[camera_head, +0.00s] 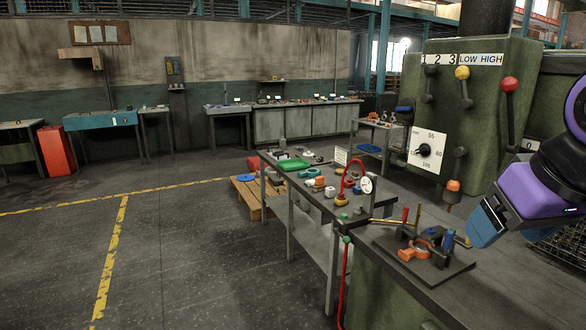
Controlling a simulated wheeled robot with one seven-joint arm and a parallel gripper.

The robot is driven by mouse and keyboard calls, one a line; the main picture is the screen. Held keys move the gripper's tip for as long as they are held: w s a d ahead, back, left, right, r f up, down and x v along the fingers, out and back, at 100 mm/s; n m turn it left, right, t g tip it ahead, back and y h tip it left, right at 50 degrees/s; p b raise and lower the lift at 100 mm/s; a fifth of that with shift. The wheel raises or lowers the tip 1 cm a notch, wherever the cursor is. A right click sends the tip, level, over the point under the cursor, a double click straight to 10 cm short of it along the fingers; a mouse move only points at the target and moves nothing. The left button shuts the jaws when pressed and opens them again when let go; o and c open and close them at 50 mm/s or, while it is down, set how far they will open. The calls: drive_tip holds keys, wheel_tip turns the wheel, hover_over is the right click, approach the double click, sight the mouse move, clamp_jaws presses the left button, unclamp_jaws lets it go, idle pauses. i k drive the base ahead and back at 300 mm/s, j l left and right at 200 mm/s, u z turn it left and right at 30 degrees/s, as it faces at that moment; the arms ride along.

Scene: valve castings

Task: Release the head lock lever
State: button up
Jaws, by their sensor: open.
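A green machine head (490,110) stands at the right with several levers on its face. Black-knobbed levers (430,71) and (460,152) are also there. No label in view names the head lock lever, so I cannot tell which it is. My gripper (483,232) is at the right, in front of the machine, pointing down-left, apart from the levers and empty. Its fingertips are hard to make out.
Below my gripper, a dark plate (450,272) on the machine table carries an orange clamp ring (414,250) and blue posts. The floor (200,240) at left is clear.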

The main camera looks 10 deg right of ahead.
sight(453, 185)
drive_tip(key=i+j, duration=0.25)
drive_tip(key=i, duration=0.25)
drive_tip(key=i+j+z, duration=0.1)
drive_tip(key=i+j, duration=0.15)
drive_tip(key=i, duration=0.25)
